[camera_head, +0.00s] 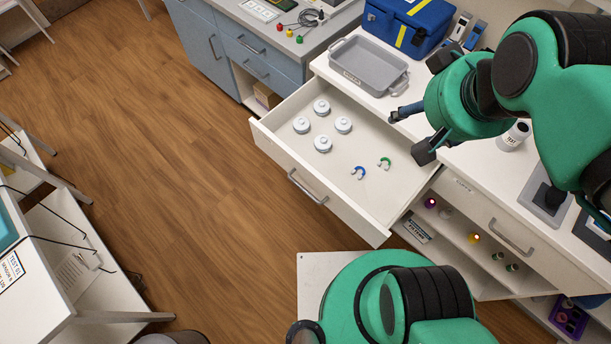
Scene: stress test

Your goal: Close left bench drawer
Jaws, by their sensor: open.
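The left bench drawer (275,161) is white and stands pulled well out of the white bench. Its grey bar handle (307,187) is on the front panel, facing the lower left. Several round white items (322,144) lie inside, with a blue curved piece (359,171) and a green curved piece (384,162). My gripper (408,134) is open and empty, over the right part of the drawer near the bench edge. Its two dark fingers are spread apart. It appears above the drawer, away from the handle; the exact height is unclear.
A grey tray (345,63) and a blue case (413,22) stand on the benchtop. A closed drawer (493,221) is to the right, above shelves with small items. Grey-blue cabinets (262,62) stand behind. Wooden floor (170,150) is open in front and left of the drawer.

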